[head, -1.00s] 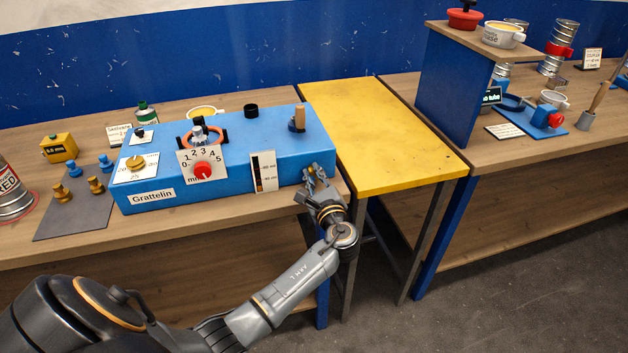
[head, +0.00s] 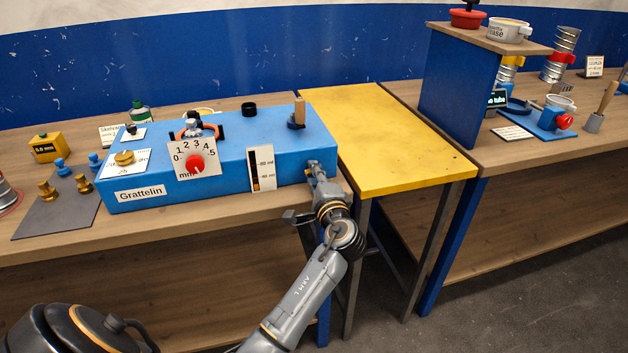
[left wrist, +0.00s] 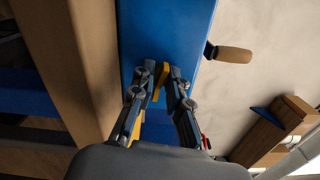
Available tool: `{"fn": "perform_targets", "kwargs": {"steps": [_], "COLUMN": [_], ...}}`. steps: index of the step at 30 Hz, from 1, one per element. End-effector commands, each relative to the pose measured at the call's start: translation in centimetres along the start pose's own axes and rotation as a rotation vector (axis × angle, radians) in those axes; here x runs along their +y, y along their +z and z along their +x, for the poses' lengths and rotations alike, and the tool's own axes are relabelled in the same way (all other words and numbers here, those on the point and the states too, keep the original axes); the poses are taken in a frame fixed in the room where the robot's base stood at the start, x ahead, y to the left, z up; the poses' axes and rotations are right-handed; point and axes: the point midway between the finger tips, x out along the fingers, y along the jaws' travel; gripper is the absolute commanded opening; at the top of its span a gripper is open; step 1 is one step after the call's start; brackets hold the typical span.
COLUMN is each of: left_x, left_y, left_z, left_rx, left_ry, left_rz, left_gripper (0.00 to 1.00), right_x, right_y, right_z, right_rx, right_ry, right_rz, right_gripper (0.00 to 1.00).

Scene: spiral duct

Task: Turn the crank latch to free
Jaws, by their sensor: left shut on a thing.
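The blue Grattelin machine (head: 222,172) stands on the wooden bench, with a wooden-handled crank (head: 298,112) upright on top at its right end. The crank's handle (left wrist: 232,53) also shows in the left wrist view. My left gripper (head: 314,168) is at the machine's right front corner. In the left wrist view, my left gripper (left wrist: 161,82) has its fingertips on a small yellow lever (left wrist: 160,76), which I take to be the latch, against the blue body (left wrist: 165,30). The fingers hide part of the lever, so its exact angle is unclear. My right gripper is out of view.
A red dial knob (head: 195,164) and a white scale plate (head: 261,169) are on the machine's front. A yellow table (head: 390,140) adjoins on the right and its top is clear.

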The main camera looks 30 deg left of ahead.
Motion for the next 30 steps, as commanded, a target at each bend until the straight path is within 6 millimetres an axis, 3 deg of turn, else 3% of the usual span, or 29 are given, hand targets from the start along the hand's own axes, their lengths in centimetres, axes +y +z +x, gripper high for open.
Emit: {"fn": "perform_targets", "kwargs": {"steps": [6,23,24,25,30], "left_x": [0.26,0.18,0.18,0.18,0.12], "left_y": [-0.06,-0.03,-0.03,-0.03,-0.03], "left_z": [-0.04,-0.04,-0.04,-0.04,-0.03], "left_rx": [0.000,0.000,0.000,0.000,0.000], "left_ry": [0.004,0.004,0.004,0.004,0.003], "left_rz": [-0.077,-0.103,-0.103,-0.103,-0.103], "left_gripper": [0.00,0.00,0.22,0.28,0.28], "right_x": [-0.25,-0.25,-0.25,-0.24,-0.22], "right_y": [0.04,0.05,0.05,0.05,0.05], "right_z": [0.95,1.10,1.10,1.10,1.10], "right_rx": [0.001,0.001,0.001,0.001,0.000], "right_ry": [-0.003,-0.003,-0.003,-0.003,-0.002], "right_rz": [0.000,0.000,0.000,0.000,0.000], "right_gripper": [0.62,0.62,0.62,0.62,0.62]}}
